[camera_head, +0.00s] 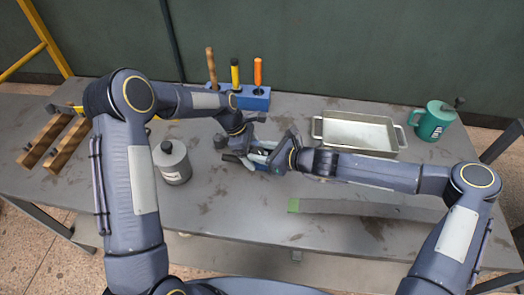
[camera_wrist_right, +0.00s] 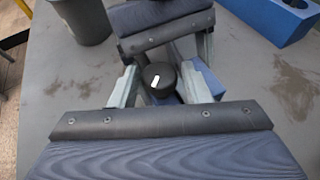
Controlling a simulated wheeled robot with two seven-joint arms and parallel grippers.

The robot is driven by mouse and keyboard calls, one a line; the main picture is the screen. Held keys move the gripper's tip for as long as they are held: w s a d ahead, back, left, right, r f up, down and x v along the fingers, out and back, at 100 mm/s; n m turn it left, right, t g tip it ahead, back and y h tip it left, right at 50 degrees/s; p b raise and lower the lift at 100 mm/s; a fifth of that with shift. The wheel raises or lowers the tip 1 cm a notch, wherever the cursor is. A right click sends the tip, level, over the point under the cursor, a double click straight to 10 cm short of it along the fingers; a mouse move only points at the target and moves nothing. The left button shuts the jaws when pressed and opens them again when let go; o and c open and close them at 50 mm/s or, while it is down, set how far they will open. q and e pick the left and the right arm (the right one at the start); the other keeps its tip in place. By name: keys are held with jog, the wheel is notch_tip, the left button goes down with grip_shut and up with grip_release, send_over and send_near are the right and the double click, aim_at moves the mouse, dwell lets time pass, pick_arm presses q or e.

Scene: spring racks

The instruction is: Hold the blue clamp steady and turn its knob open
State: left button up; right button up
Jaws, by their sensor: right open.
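The blue clamp (camera_head: 262,162) is at mid-table in the head view, mostly hidden between my grippers. Its round black knob (camera_wrist_right: 160,77) with a white mark shows in the right wrist view, and a bit of blue (camera_wrist_right: 207,77) shows beside it. My right gripper (camera_wrist_right: 160,88) is open, with one pale finger on each side of the knob; contact cannot be made out. My left gripper (camera_head: 240,156) is at the clamp from the left; its dark body (camera_wrist_right: 165,28) shows beyond the knob. Whether its jaws grip the clamp is hidden.
A grey canister (camera_head: 172,164) stands left of the grippers. A blue rack (camera_head: 255,98) with several upright handled tools is behind. A metal tray (camera_head: 358,132) and a green mug (camera_head: 432,123) are at the right. Wooden bars (camera_head: 68,143) lie at the left. The front table is mostly clear.

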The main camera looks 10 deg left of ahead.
jog(key=c, duration=0.7)
pick_arm(q)
jog(key=shift+d+r, duration=0.1)
pick_arm(e)
jog(key=shift+s+a+f+n+g, duration=0.1)
jog(key=shift+f+n+g, duration=0.15)
jog(key=shift+n+g, duration=0.15)
jog(key=n+g, duration=0.1)
jog(key=g, duration=0.1)
jog(key=n+y, duration=0.1)
jog(key=shift+w+r+n+g, duration=0.25)
jog(key=shift+w+n+g, duration=0.05)
jog(key=shift+w+g, duration=0.1)
jog(key=n+g, duration=0.3)
jog(key=g, duration=0.1)
jog(key=n+g, duration=0.2)
jog(key=shift+w+n+h, duration=0.3)
jog(key=shift+w+h, duration=0.05)
jog(key=shift+h, duration=0.05)
jog(key=shift+g, duration=0.5)
jog(key=shift+r, duration=0.1)
